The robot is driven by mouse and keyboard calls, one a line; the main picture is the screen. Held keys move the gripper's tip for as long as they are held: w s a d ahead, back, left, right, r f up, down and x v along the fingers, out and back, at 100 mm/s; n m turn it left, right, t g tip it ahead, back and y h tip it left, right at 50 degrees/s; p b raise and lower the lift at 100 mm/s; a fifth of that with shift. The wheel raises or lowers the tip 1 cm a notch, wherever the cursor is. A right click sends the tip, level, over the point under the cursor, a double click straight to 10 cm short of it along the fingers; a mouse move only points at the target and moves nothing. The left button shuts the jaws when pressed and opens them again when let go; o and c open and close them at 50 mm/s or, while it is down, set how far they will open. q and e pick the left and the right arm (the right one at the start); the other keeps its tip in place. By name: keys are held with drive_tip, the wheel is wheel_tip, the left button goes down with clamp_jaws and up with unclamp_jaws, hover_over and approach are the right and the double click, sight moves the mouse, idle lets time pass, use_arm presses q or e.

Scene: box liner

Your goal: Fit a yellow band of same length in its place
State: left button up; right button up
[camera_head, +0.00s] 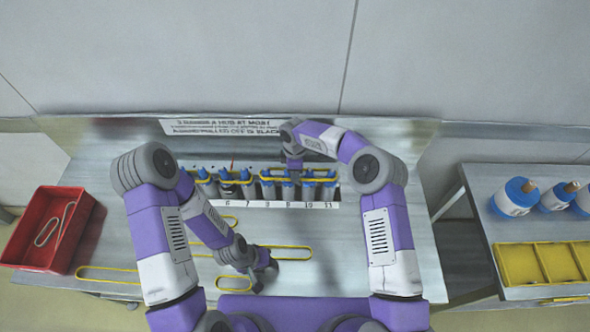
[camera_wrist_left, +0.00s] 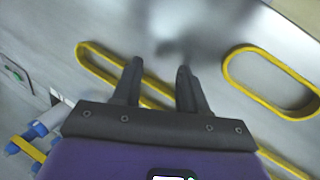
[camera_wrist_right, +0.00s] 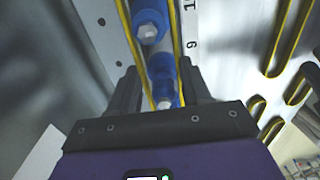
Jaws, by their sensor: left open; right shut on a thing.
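My right gripper (camera_wrist_right: 163,85) is at the row of blue-capped posts (camera_wrist_right: 152,27), shut on a yellow band (camera_wrist_right: 125,22) whose two long sides run either side of the posts. In the head view this band (camera_head: 304,180) lies around the right-hand posts; whether it is fully seated is unclear. Another yellow band (camera_head: 236,182) is on the left-hand posts. My left gripper (camera_head: 268,270) is open and low over the table. In the left wrist view, its fingers (camera_wrist_left: 158,65) are above one loose yellow band (camera_wrist_left: 100,56), with another band (camera_wrist_left: 228,68) to the right.
A long yellow band (camera_head: 105,268) lies at the table's left, and a short one (camera_head: 235,290) at the front. A red bin (camera_head: 28,250) holding pale bands stands at far left. A side table at right holds blue-and-white containers (camera_head: 516,198) and a yellow tray (camera_head: 541,264).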

drive_tip(key=o, duration=1.1)
